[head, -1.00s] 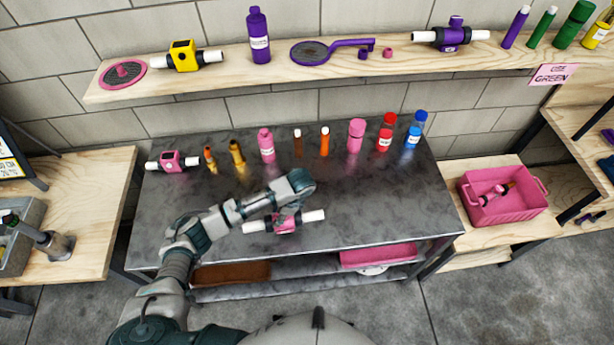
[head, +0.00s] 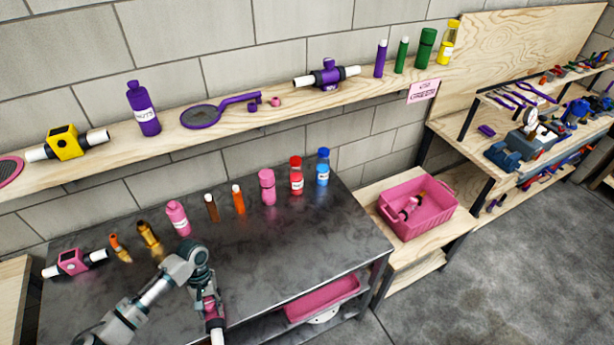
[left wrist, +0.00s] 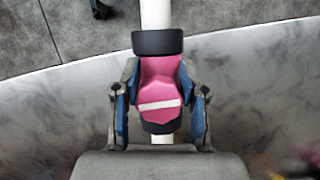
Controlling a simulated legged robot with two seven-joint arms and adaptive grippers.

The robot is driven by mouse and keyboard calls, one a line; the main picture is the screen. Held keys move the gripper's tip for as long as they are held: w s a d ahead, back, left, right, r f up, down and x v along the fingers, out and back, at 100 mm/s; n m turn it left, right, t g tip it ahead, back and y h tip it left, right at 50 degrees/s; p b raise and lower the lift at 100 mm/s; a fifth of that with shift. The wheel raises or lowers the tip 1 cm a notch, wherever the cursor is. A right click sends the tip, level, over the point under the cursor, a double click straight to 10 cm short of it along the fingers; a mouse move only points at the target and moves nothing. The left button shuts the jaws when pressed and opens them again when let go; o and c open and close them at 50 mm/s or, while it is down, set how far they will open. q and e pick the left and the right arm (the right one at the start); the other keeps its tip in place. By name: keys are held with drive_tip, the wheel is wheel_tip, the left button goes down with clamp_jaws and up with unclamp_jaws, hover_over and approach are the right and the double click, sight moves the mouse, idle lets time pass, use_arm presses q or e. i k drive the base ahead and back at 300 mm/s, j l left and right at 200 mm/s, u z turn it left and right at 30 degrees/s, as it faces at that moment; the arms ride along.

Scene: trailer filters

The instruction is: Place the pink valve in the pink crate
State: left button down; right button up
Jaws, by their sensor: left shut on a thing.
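My left gripper (head: 205,285) is shut on a pink valve (left wrist: 160,85), which has black collars and white pipe ends. In the left wrist view its blue-padded fingers clasp the pink body from both sides. In the head view the gripper and arm partly hide this valve, over the front of the dark metal table. A second pink valve (head: 72,262) lies on the table's left end. The pink crate (head: 428,224) stands on a wooden bench right of the table, with a pink and white item (head: 409,208) inside. My right gripper is not in view.
Several bottles and small fittings, such as a blue-capped bottle (head: 322,168), stand along the back of the dark table (head: 285,235). A wooden shelf (head: 290,112) runs above it. A pink tray (head: 322,297) sits underneath. The table's right part is clear.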

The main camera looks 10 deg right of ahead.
sight(420, 221)
drive_tip(key=l, duration=0.95)
drive_tip(key=l+z, duration=0.15)
drive_tip(key=l, duration=0.85)
drive_tip(key=i+l, duration=0.15)
drive_tip(key=l, duration=0.25)
drive_tip(key=i+l, duration=0.15)
drive_tip(key=l, duration=0.25)
drive_tip(key=i+l+z, duration=0.1)
drive_tip(key=l, duration=0.3)
